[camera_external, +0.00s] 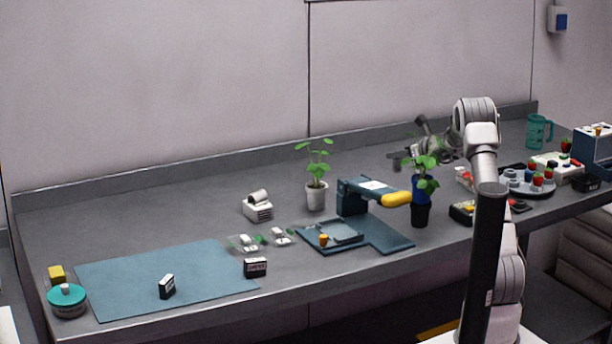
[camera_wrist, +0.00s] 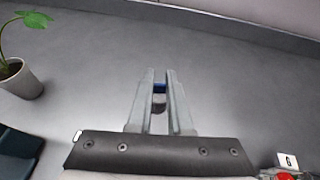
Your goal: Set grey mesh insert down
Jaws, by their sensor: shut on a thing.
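My gripper (camera_external: 400,159) is above the right part of the bench, behind a leafy plant in a blue pot. In the wrist view, the fingers of my gripper (camera_wrist: 159,77) are close together, shut on a small piece with a grey lower part and a blue part above it. I take this piece to be the grey mesh insert (camera_wrist: 158,103); its mesh is too small to make out. In the external view I cannot pick the insert out, as leaves and my gripper cover that spot.
The blue-potted plant (camera_external: 421,188) stands on a black pot (camera_external: 420,214) beside a dark blue stand with a yellow end (camera_external: 396,198). A white-potted plant (camera_external: 316,196) is further left. A round tray (camera_external: 528,189) with berries is at right. Bare bench lies behind the stand.

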